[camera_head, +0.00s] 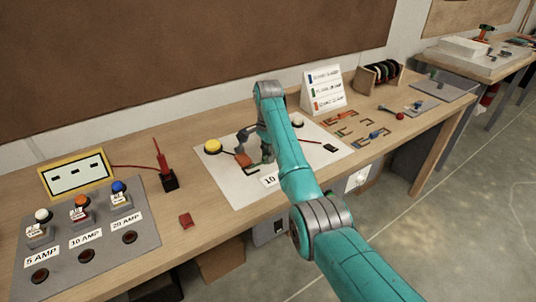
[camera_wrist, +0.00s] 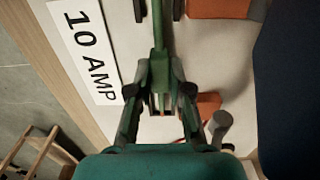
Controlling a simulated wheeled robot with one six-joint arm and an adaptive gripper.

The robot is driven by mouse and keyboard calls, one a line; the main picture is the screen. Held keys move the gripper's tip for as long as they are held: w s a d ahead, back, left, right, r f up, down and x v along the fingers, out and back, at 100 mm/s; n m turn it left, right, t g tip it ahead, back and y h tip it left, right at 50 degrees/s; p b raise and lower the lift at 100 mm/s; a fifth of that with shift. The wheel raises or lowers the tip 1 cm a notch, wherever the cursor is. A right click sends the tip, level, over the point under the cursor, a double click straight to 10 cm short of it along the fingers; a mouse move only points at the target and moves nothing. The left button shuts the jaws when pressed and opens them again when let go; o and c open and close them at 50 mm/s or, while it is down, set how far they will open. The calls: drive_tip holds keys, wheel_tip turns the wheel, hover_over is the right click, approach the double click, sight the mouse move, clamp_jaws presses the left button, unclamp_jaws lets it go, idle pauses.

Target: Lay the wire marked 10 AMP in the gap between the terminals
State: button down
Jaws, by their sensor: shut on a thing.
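My gripper (camera_head: 264,152) is low over a white sheet on the bench. In the wrist view its fingertips (camera_wrist: 160,96) are closed on a narrow green piece (camera_wrist: 158,28) that runs up the picture. I cannot read any marking on it, and the fingers hide its lower end. The label 10 AMP (camera_wrist: 88,55) lies beside it on the sheet, and part of it also shows in the head view (camera_head: 270,180). A yellow knob (camera_head: 212,146) and a white knob (camera_head: 297,120) stand on the sheet either side of my gripper. The gap between the terminals is mostly hidden by my arm.
An orange-red block (camera_head: 242,160) sits close to my gripper. Several orange, brown and blue pieces (camera_head: 377,134) lie to the right. A colour card (camera_head: 325,90) stands behind. A grey panel (camera_head: 84,240) marked 5, 10 and 20 AMP and a red upright probe (camera_head: 161,158) are at left.

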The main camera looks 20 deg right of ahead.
drive_tip(key=shift+f, duration=0.35)
idle(0.3)
drive_tip(key=c, duration=1)
unclamp_jaws()
